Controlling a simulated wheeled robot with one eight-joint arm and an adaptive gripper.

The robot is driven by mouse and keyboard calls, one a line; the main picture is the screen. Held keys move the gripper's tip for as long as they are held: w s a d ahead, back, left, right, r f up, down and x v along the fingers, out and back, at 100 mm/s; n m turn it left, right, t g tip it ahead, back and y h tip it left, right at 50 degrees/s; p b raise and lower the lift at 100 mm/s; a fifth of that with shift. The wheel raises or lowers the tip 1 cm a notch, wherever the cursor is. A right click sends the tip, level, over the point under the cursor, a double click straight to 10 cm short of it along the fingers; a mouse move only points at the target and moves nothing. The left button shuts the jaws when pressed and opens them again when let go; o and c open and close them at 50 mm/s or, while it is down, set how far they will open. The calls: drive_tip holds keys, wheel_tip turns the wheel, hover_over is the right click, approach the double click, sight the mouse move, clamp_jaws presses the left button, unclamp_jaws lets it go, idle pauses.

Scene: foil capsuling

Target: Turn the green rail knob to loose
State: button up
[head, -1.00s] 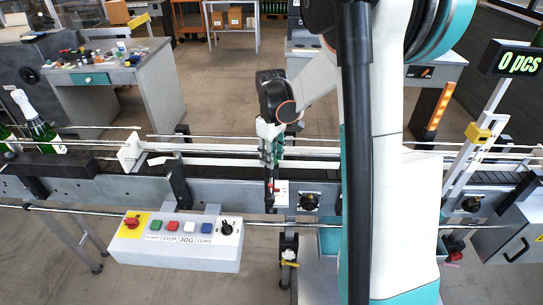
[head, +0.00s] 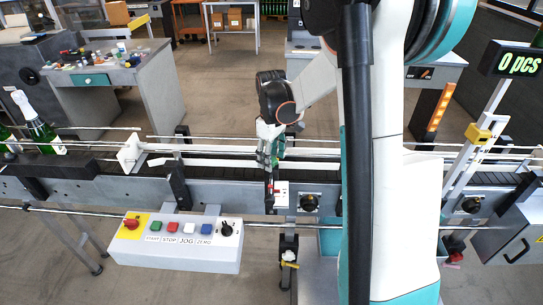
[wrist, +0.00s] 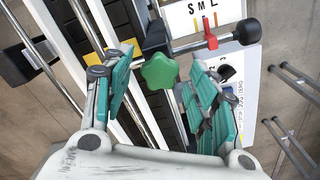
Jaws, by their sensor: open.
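The green rail knob (wrist: 160,71), star-shaped, shows in the wrist view between the fingertips of my gripper (wrist: 163,62). My gripper is open, with one teal-padded finger on each side of the knob and a visible gap to both. In the head view my gripper (head: 268,157) points down over the front side of the conveyor, and I cannot make out the knob there. A white scale plate (wrist: 190,17) marked S M L, with coloured lines, lies beyond the knob. A red pointer (wrist: 211,40) sits at its lower edge.
The conveyor (head: 225,184) with its guide rails runs across the view. A control box (head: 178,243) with coloured buttons is at front left. Foil-topped bottles (head: 40,132) stand at far left. A counter display (head: 519,62) reads 0 pcs.

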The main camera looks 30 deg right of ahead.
wheel_tip(320, 180, up, 12)
idle(0.6)
drive_tip(key=shift+a, duration=0.1)
drive_tip(key=s+a+r+m+t+h+b, duration=0.1)
drive_tip(key=s+a+r+t+b, duration=0.2)
drive_tip(key=s+a, duration=0.45)
drive_tip(key=s+a+f+m+t+b, duration=0.2)
drive_tip(key=s+a+f+b, duration=0.1)
drive_tip(key=s+a+f, duration=0.1)
drive_tip(key=s+a+f+m+t+y+b, duration=0.1)
drive_tip(key=s+a+f+m+t+b, duration=0.1)
drive_tip(key=s+f, duration=0.4)
drive_tip(key=s+a+b, duration=0.1)
drive_tip(key=s+a, duration=0.1)
drive_tip(key=s, duration=0.1)
drive_tip(key=shift+s+a+f, duration=0.25)
drive_tip(key=shift+a, duration=0.15)
